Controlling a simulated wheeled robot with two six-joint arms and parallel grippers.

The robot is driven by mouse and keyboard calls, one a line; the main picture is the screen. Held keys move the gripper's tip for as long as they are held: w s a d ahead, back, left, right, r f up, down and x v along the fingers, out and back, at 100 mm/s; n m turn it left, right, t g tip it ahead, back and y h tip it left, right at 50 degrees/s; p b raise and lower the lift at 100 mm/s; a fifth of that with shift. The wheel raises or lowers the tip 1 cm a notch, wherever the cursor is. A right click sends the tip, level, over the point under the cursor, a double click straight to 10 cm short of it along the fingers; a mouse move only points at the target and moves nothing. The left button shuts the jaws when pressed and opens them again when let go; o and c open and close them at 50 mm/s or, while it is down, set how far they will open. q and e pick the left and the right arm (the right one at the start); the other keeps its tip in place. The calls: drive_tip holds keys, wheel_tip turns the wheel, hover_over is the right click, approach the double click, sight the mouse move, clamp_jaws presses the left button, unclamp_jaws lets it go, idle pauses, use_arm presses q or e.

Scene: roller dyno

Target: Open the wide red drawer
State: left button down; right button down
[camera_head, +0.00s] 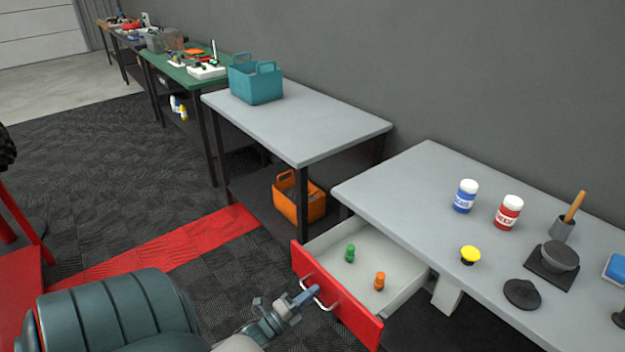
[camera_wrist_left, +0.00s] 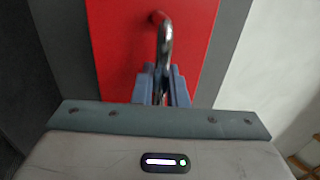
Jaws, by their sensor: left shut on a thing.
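The wide red drawer (camera_head: 332,298) hangs under the right-hand grey table and stands pulled out, its light inside showing. A green object (camera_head: 350,253) and an orange object (camera_head: 380,281) stand in it. My left gripper (camera_head: 307,294) is at the drawer's front, shut on the curved metal handle (camera_head: 318,293). In the left wrist view the blue fingers (camera_wrist_left: 161,86) close around the handle (camera_wrist_left: 165,45) against the red front (camera_wrist_left: 125,45). My right gripper is not in view.
The grey table (camera_head: 400,205) above the drawer bears a blue-labelled jar (camera_head: 465,196), a red-labelled jar (camera_head: 508,212), a yellow-topped object (camera_head: 470,255) and dark items. Another grey table (camera_head: 300,128) holds a teal caddy (camera_head: 256,80); an orange caddy (camera_head: 299,198) sits below. Dark floor lies left of the drawer.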

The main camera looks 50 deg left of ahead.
use_arm(q)
drive_tip(key=c, duration=1.6)
unclamp_jaws()
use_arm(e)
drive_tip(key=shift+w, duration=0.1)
use_arm(q)
drive_tip(key=shift+o, duration=0.2)
